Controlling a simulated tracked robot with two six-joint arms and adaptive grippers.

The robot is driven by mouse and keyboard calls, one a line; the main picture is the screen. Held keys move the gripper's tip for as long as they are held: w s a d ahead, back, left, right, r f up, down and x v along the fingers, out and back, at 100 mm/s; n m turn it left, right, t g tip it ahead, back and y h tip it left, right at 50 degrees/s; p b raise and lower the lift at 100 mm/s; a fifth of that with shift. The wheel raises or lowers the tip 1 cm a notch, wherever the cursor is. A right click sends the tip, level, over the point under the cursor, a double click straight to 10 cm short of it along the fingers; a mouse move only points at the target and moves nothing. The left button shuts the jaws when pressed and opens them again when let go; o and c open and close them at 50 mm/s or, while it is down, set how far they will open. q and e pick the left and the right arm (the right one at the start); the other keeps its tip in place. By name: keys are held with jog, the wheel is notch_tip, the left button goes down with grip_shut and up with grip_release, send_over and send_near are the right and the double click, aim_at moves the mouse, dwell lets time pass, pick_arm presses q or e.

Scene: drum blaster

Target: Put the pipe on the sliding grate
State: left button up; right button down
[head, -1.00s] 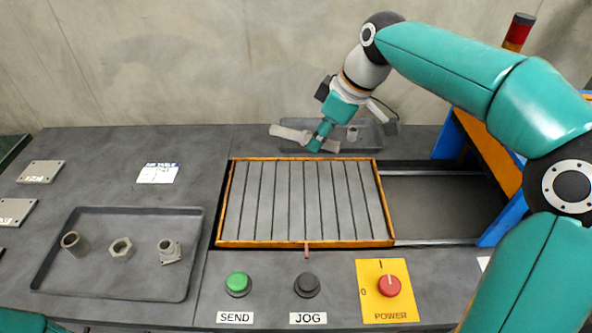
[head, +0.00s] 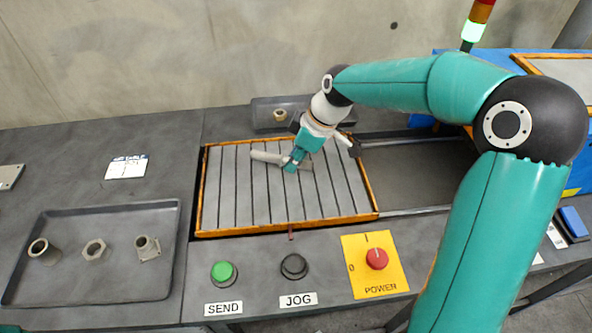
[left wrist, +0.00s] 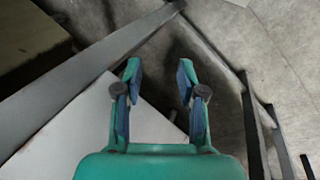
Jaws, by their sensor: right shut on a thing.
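The grey pipe (head: 267,157) is in my right gripper (head: 291,165), which is shut on it. In the head view the pipe lies level over the upper middle of the sliding grate (head: 240,207), a slatted panel with an orange frame. I cannot tell whether the pipe touches the slats or is just above them. Part of the pipe is hidden behind the fingers. My left gripper (left wrist: 160,88) shows only in the left wrist view, open with nothing between its fingers.
A front-left tray (head: 70,288) holds several metal fittings. A smaller tray (head: 262,104) behind the grate holds one fitting. A green SEND button (head: 223,272), a black JOG button (head: 293,266) and a red POWER knob (head: 376,258) line the front. An open bay lies right of the grate.

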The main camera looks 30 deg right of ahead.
aim_at(295, 180)
notch_tip(295, 180, down, 4)
jog(key=shift+f, duration=0.2)
jog(key=shift+s, duration=0.1)
jog(key=c, duration=1)
grip_release()
jog(key=v, duration=1.2)
